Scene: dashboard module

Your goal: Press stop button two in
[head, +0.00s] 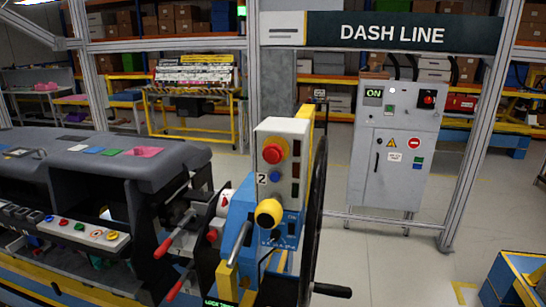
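A red mushroom-shaped stop button (272,153) sits on a yellow collar on the front of a grey control box (283,133). A label with the number 2 (261,178) is beside it, lower left. The button's red head stands out from the collar, and nothing touches it. Neither of my grippers shows in the head view.
A large black handwheel (316,220) stands close on the right. Red-handled levers (168,244) and a dark dashboard (90,160) are left. A grey cabinet (393,150) stands behind.

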